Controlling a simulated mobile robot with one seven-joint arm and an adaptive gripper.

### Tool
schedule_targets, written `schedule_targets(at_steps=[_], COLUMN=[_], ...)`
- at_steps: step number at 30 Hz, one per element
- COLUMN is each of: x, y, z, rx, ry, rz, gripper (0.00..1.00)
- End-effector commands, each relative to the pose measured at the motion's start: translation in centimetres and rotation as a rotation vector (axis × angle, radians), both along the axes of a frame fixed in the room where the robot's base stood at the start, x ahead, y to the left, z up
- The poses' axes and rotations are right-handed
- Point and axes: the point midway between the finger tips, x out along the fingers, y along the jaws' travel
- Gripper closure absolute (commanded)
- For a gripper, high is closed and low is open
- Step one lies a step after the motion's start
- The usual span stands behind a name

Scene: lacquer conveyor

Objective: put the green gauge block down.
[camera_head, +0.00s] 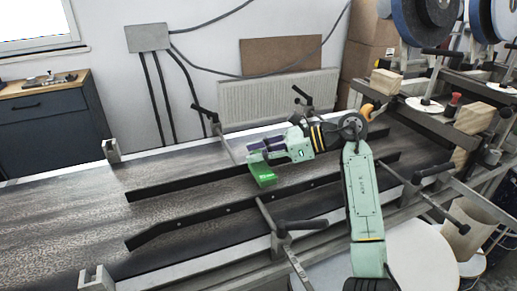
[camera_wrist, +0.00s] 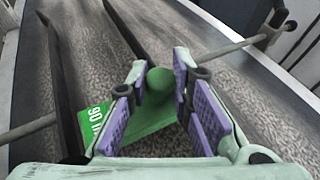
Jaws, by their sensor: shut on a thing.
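The green gauge block (camera_head: 263,174) hangs at the tips of my gripper (camera_head: 252,155) over the dark conveyor belt (camera_head: 70,215), between the two black guide rails. In the wrist view the block (camera_wrist: 92,122) is a flat green wedge with white markings reading "90" and a round green knob (camera_wrist: 159,82). The purple-padded fingers of my gripper (camera_wrist: 160,88) are shut on the knob from both sides. Part of the block is hidden behind the left finger. I cannot tell whether its underside touches the belt.
A black guide rail (camera_head: 165,189) runs behind the block and another (camera_head: 160,237) in front. Clamp handles (camera_head: 300,226) stand along the belt's edges. The belt at the left is clear. Wooden blocks (camera_head: 384,82) and polishing wheels (camera_head: 420,15) are at the right.

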Motion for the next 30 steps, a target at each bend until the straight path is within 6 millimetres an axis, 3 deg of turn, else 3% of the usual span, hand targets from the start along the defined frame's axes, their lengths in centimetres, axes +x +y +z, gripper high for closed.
schedule_targets(at_steps=[27,28,30], x=[0.0,0.0,0.0], y=[0.0,0.0,0.0], z=[-1.1,-1.2,-1.2], rx=[0.002,0.001,0.001], ry=[-0.001,0.000,0.000], rz=[-0.001,0.000,0.000], gripper=[1.00,0.79,0.75])
